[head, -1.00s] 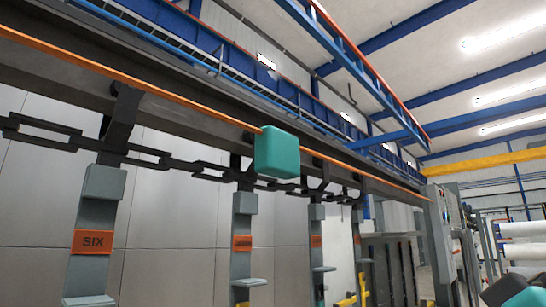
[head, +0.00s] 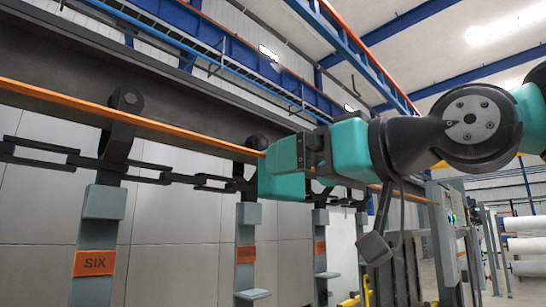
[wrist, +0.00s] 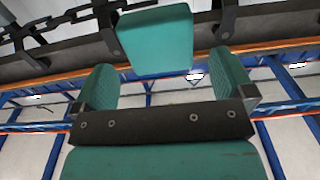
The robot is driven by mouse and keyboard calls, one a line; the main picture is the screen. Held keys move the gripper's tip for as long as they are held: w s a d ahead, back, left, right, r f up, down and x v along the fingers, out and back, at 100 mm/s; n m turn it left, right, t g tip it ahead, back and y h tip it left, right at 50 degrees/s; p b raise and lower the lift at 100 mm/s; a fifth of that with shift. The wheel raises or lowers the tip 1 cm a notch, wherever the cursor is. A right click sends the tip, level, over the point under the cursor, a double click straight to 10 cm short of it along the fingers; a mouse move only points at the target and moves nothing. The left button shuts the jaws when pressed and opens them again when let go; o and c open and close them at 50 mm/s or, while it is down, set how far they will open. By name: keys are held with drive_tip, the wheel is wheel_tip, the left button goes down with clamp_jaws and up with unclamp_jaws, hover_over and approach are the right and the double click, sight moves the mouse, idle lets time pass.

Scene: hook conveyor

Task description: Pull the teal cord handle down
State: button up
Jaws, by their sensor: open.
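The teal cord handle (head: 280,186) is a rounded block hanging in front of the dark beam, at the orange rail. In the wrist view the handle (wrist: 155,40) is just beyond my fingertips, roughly centred between them. My gripper (head: 288,155) reaches in from the right, and its teal finger overlaps the handle's upper part in the head view. In the wrist view my gripper (wrist: 164,62) is open, with its two teal fingers well apart and nothing held. The cord itself is not clearly visible.
A dark chain (head: 85,163) runs along under the beam (head: 60,60). Grey hangers, one with an orange SIX label (head: 94,263), hang from it at the left and below. The orange rail (head: 185,133) passes behind the handle.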

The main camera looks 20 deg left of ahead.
sight(281, 200)
drive_tip(key=p+x, duration=0.2)
drive_tip(key=x, duration=0.3)
drive_tip(key=shift+r, duration=0.1)
drive_tip(key=shift+w+a, duration=0.3)
drive_tip(key=shift+a, duration=0.4)
drive_tip(key=shift+c, duration=0.2)
